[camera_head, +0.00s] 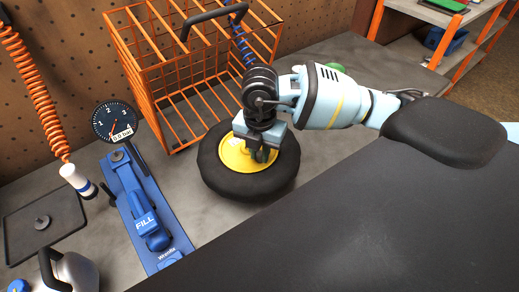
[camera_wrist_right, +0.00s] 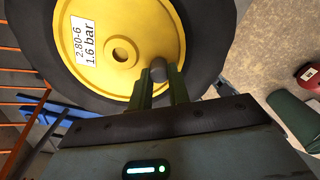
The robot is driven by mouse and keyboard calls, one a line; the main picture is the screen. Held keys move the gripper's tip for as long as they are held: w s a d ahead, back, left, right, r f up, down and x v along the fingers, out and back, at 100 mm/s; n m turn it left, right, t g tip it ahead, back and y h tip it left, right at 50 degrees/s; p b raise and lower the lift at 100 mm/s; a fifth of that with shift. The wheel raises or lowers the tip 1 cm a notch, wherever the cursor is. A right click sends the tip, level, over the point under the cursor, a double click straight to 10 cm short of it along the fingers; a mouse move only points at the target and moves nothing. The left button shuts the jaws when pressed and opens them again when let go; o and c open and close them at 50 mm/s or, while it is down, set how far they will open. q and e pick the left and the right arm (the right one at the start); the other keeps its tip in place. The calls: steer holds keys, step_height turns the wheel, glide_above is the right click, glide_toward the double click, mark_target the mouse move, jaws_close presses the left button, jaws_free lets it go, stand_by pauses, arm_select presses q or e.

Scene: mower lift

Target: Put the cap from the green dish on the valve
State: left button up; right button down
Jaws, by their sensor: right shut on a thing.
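A black tyre with a yellow rim (camera_head: 235,155) lies flat on the grey bench. Its rim (camera_wrist_right: 110,30) fills the top of the right wrist view, with a white label and a centre hole. My right gripper (camera_head: 262,154) points down over the rim's right part. In the right wrist view my right gripper (camera_wrist_right: 162,82) is shut on a small dark grey round piece, apparently the cap (camera_wrist_right: 158,70). The valve cannot be made out, and I cannot tell whether the cap touches it. A green thing (camera_head: 335,67), perhaps the dish, shows partly behind my right arm. My left gripper is out of view.
An orange wire cage (camera_head: 165,75) stands behind the tyre. A pressure gauge (camera_head: 114,121) and a blue FILL device (camera_head: 145,215) are left of it. A black tray (camera_head: 50,222) lies farther left. A large dark flat surface (camera_head: 370,220) fills the front right.

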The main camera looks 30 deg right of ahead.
steer(key=shift+f, duration=0.15)
steer(key=c, duration=1.3)
jaws_free()
steer(key=shift+o, duration=0.2)
steer(key=shift+o, duration=0.6)
steer(key=shift+o, duration=0.7)
